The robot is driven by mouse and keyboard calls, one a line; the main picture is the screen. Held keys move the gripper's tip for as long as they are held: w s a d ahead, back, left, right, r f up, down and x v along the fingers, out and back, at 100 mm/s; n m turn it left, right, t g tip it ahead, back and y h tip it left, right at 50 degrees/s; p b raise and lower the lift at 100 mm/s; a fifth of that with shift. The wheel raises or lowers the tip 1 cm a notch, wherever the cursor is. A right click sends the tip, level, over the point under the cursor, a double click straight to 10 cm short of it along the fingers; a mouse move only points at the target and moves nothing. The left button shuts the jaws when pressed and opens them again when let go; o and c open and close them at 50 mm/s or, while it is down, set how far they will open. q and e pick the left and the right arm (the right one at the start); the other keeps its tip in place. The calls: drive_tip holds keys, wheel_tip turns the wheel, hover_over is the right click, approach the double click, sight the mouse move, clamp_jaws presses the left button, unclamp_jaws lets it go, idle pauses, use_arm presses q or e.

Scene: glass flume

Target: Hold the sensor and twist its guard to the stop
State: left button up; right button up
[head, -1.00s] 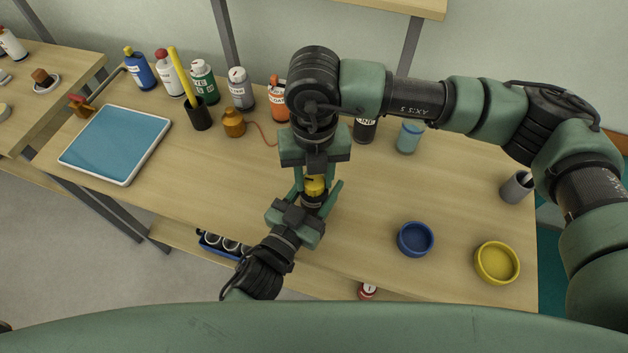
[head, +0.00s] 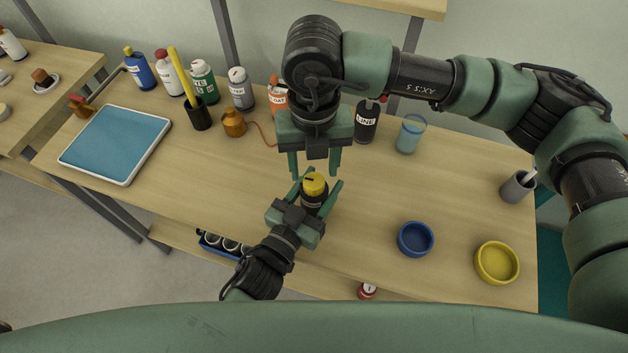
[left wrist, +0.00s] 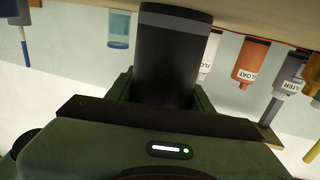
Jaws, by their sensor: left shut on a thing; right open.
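The sensor (head: 312,202) has a dark body and a yellow guard (head: 315,184) on top, with a dark mark on the guard. My left gripper (head: 318,197) is shut on the sensor's body, near the front of the bench. In the left wrist view the dark body (left wrist: 172,60) with a grey band rises between my left gripper's fingers. My right gripper (head: 315,172) is open and empty, its fingers pointing down just behind and above the guard, apart from it.
A blue bowl (head: 415,239) and a yellow bowl (head: 497,262) sit to the right. A blue-topped tray (head: 116,143) lies at the left. A brown sensor-like thing with a cord (head: 234,123) and several bottles (head: 204,82) stand behind. The bench between is clear.

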drive_tip(key=shift+r, duration=0.95)
use_arm(q)
drive_tip(key=o, duration=1.6)
drive_tip(key=v, duration=1.2)
